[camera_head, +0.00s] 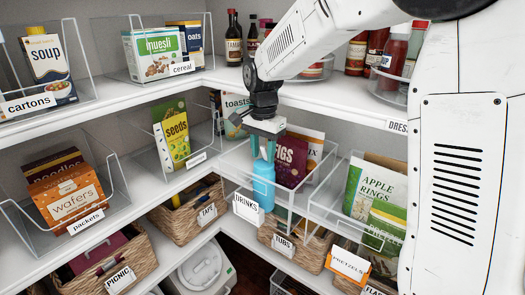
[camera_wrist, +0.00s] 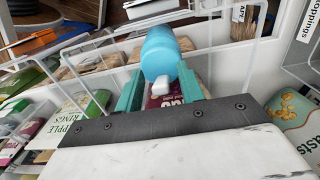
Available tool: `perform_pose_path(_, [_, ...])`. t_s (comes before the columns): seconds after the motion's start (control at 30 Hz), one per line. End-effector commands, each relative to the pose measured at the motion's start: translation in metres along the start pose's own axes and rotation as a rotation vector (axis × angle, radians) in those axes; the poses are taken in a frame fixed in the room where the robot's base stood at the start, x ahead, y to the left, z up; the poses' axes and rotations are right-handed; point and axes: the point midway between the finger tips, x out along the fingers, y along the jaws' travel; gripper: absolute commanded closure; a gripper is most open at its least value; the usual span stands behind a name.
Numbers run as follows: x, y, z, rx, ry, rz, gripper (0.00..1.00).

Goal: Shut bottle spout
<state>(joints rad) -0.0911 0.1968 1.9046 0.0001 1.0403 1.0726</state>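A blue bottle (camera_head: 263,187) stands in the clear bin labelled "drinks" on the middle shelf. In the wrist view the blue bottle (camera_wrist: 158,50) lies straight ahead, with a small white spout (camera_wrist: 160,86) sticking out toward the camera. My gripper (camera_head: 263,154) points down at the bottle's top. In the wrist view its two teal fingers (camera_wrist: 160,80) stand apart on either side of the spout, with gaps showing; I cannot tell whether either touches the bottle.
The clear drinks bin (camera_head: 234,176) has walls close around the bottle. Purple figs packets (camera_head: 290,160) stand just right of it. A clear bin with an apple rings pouch (camera_head: 371,190) is further right. Wicker baskets (camera_head: 187,222) sit below, and the upper shelf (camera_head: 330,98) runs above.

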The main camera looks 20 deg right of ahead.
Motion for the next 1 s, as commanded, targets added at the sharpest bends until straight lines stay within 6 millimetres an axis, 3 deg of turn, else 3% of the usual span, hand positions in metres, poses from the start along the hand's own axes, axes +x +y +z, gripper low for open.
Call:
perform_pose_path(0.13, [0.000,0.000,0.000,0.000,0.000,0.000,0.65])
perform_pose_path(0.27, [0.000,0.000,0.000,0.000,0.000,0.000,1.00])
perform_pose_path(0.47, [0.000,0.000,0.001,-0.002,0.015,0.001,1.00])
perform_pose_path(0.8, [0.006,0.000,0.009,-0.003,0.242,0.003,1.00])
perform_pose_path(1.0, [0.006,0.000,0.010,-0.001,0.274,-0.001,1.00])
